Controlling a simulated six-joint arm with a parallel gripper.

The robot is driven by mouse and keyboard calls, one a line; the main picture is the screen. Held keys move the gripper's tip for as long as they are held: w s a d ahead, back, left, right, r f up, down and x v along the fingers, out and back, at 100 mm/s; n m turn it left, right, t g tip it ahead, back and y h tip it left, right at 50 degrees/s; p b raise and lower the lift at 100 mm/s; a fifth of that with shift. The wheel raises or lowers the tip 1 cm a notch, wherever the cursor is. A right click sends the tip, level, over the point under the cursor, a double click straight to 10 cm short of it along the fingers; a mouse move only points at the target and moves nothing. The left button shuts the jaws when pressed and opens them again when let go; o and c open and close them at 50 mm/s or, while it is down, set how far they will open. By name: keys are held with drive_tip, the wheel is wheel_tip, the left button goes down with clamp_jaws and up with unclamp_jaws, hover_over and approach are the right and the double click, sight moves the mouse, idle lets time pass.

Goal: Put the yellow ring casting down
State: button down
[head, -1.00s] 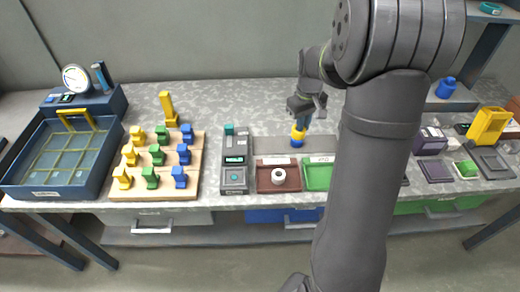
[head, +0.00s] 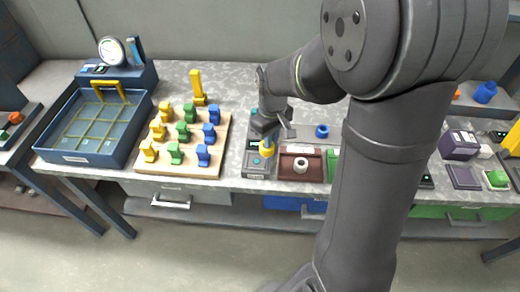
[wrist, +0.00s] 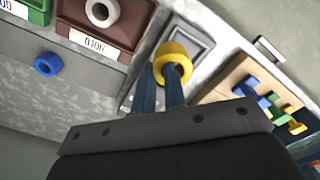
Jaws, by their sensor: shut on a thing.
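The yellow ring casting (head: 267,150) is held in my gripper (head: 268,138). In the wrist view the yellow ring casting (wrist: 173,62) sits between the two fingertips (wrist: 163,85), its round hole facing the camera. It is over the grey plate of the bench device (wrist: 190,38), which also shows in the head view (head: 256,170). I cannot tell whether the ring touches that plate. My fingers hide part of the device.
A red-brown tray (head: 315,170) holding a white ring (head: 300,165) stands close right of the device, with a green tray (head: 333,165) beyond. A blue ring (head: 322,131) lies behind. A wooden board (head: 180,171) with coloured pieces and a blue basin (head: 65,157) are at left.

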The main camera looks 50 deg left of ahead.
drive_tip(key=s+a+f, duration=0.1)
drive_tip(key=a+f, duration=0.1)
drive_tip(key=shift+s+a, duration=0.3)
drive_tip(key=shift+s, duration=0.05)
drive_tip(key=shift+f, duration=1.95)
drive_tip(key=c, duration=1.5)
unclamp_jaws()
drive_tip(key=shift+f, duration=0.15)
wheel_tip(320, 180, up, 12)
drive_tip(key=shift+r, duration=0.2)
